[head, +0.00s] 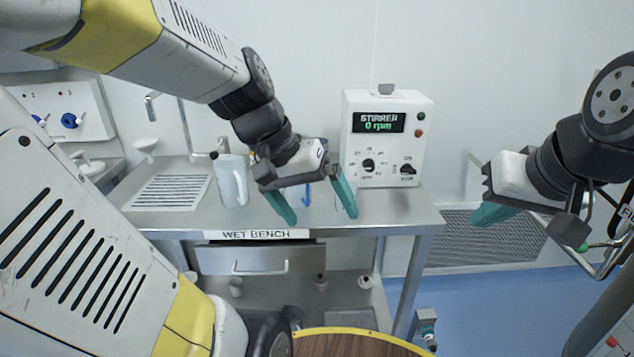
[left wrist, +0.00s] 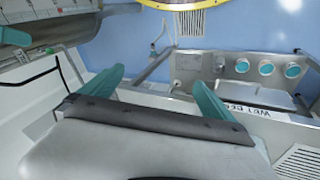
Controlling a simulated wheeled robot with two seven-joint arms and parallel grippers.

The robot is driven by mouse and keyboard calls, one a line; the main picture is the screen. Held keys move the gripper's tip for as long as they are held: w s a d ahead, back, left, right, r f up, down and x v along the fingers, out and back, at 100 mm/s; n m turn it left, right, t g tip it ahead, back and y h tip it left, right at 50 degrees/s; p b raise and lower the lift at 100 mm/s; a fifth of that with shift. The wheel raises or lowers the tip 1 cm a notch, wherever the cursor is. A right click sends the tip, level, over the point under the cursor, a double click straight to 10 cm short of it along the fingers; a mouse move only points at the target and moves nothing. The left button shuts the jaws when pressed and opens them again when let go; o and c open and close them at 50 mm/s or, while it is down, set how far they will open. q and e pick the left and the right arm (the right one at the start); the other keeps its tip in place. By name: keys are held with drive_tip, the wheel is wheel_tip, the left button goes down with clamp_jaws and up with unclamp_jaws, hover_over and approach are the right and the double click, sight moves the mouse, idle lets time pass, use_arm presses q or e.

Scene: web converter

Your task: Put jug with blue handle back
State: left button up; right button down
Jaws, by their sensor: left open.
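My left gripper (head: 318,216) is open above the wet bench (head: 400,207), its two teal fingers spread apart and pointing down. Its open fingers also show in the left wrist view (left wrist: 162,90), with nothing seen between them. A blue upright piece (head: 307,193), which may be the jug's blue handle, shows behind and between the fingers; the gripper hides most of what it belongs to. A pale jug with a whitish handle (head: 232,181) stands upright on the bench, left of the gripper. My right gripper (head: 492,213) is off to the right, away from the bench; its finger gap is not clear.
A stirrer box (head: 386,140) reading 0 rpm stands at the bench's back right. A clear vessel (head: 348,198) is partly hidden by my left gripper's right finger. A drain grid (head: 170,192) and taps are at left. A round wooden top (head: 350,345) is in front.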

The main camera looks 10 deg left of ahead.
use_arm(q)
drive_tip(key=r+t, duration=0.1)
drive_tip(key=s+a+r+t+y, duration=0.1)
drive_tip(key=r, duration=0.1)
drive_tip(key=a+r+t+y, duration=0.1)
drive_tip(key=shift+s+r, duration=0.25)
drive_tip(key=shift+s, duration=0.05)
drive_tip(key=shift+c, duration=0.2)
